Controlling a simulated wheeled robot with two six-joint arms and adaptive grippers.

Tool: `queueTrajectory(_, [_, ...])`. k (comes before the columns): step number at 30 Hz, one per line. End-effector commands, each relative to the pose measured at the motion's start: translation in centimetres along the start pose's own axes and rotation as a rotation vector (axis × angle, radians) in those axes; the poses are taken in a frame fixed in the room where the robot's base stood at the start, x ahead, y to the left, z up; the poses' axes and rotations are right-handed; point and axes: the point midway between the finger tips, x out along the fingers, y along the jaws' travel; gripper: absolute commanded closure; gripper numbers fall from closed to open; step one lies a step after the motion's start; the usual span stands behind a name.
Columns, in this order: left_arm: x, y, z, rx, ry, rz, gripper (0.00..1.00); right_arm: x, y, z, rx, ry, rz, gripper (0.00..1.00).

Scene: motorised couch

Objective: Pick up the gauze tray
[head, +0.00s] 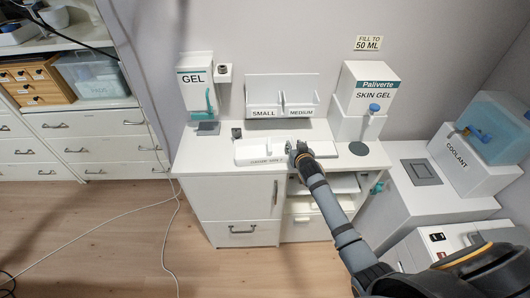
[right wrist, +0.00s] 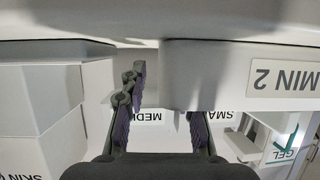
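The gauze tray (head: 258,152) is a long white tray lying on the white cabinet top (head: 215,150), with a label on its front edge. In the right wrist view the tray (right wrist: 215,75) shows close up and upside down, its label partly reading "MIN 2". My right gripper (head: 298,150) is at the tray's right end. In the right wrist view its two fingers (right wrist: 165,110) stand apart, with no object clearly held between them. Whether a finger touches the tray I cannot tell. My left gripper is not in view.
Behind the tray stand a GEL dispenser (head: 196,85), a SMALL/MEDIUM glove holder (head: 282,95) and a Skin Gel dispenser (head: 367,95). A dark round pad (head: 358,148) lies right of my gripper. The coolant unit (head: 470,160) stands at the right. Floor at left holds cables.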

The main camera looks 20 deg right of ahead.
Motion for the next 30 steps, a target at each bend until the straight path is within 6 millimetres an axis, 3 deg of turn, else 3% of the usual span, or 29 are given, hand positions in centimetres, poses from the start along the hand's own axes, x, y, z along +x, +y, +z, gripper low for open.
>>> queueTrajectory(1, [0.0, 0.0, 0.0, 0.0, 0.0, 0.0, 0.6, 0.0, 0.0, 0.0, 0.0, 0.0, 0.0, 0.75])
queueTrajectory(7, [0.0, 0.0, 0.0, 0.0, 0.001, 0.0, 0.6, 0.0, 0.0, 0.0, 0.0, 0.0, 0.0, 1.0])
queueTrajectory(23, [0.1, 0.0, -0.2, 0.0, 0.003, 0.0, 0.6, -0.1, 0.0, -0.2, 0.0, 0.002, 0.0, 1.0])
queueTrajectory(30, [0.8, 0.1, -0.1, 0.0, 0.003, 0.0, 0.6, -0.8, 0.0, -2.0, 0.0, 0.005, 0.0, 1.0])
